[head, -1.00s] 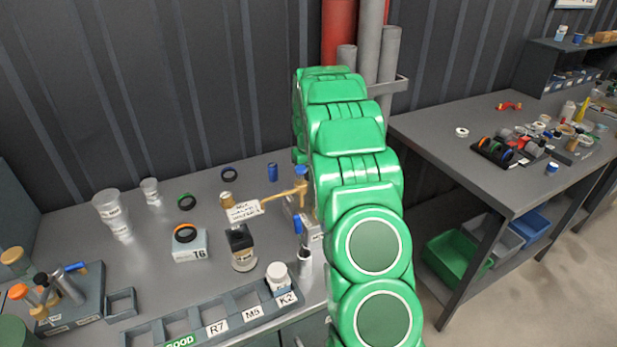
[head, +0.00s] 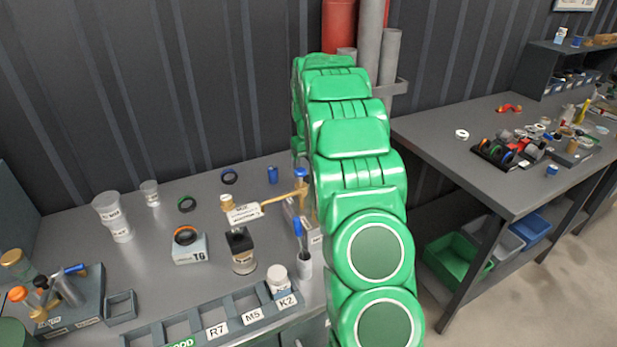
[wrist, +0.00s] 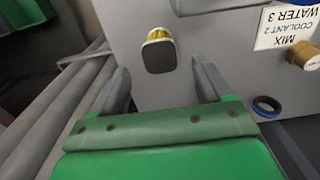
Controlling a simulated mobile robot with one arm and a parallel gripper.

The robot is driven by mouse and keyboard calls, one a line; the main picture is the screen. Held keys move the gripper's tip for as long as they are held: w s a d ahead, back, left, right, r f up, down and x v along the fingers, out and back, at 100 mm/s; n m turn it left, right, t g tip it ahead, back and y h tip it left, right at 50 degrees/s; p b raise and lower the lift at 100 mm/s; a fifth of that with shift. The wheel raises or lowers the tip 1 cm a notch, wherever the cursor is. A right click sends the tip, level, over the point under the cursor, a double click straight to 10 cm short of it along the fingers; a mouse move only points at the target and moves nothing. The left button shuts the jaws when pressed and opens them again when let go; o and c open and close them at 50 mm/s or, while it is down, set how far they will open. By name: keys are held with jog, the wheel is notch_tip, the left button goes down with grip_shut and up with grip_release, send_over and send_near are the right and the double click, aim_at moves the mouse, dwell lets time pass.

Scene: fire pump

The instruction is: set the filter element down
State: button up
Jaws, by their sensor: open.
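The filter element (wrist: 160,35), as far as I can tell, is a small piece with a yellow ribbed body and a dark rounded end cap toward me. It shows in the wrist view at top centre, against a grey surface. My gripper (wrist: 160,68) is open, its two grey fingers spread below and to either side of the element. A gap shows between the element and each finger; I cannot tell the depth between them. In the head view my green arm hides the gripper and the element.
Pipes (head: 388,55) stand behind.

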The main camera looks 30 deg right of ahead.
aim_at(309, 178)
notch_tip(309, 178, up, 7)
jog(key=s+a+r, duration=0.6)
jog(key=s+a, duration=0.4)
jog(key=s, duration=0.1)
jog(key=s+a, duration=0.4)
jog(key=s, duration=0.9)
jog(key=s+a+f+g, duration=0.1)
jog(key=s+a, duration=0.4)
jog(key=s, duration=0.8)
jog(key=s+a, duration=0.4)
jog(key=s, duration=0.9)
jog(key=shift+s+a+f+g, duration=0.15)
jog(key=shift+s+a+g, duration=0.15)
jog(key=shift+a+g, duration=0.1)
